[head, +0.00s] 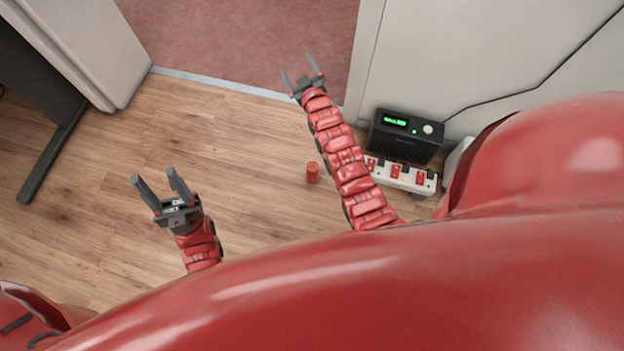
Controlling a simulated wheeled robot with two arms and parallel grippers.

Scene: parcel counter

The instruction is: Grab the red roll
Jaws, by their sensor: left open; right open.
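The red roll (312,172) is a small red cylinder that appears to stand upright on the wooden floor, just left of my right arm. My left gripper (159,184) is open and empty, to the left of the roll and apart from it. My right gripper (301,70) is open and empty, beyond the roll toward the top of the picture, near the edge of the reddish floor. Neither gripper touches the roll.
A black box with a green display (404,136) stands by the pale wall at the right. A white power strip with red switches (402,174) lies before it. A dark leg (50,160) and pale panel (85,45) stand left.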

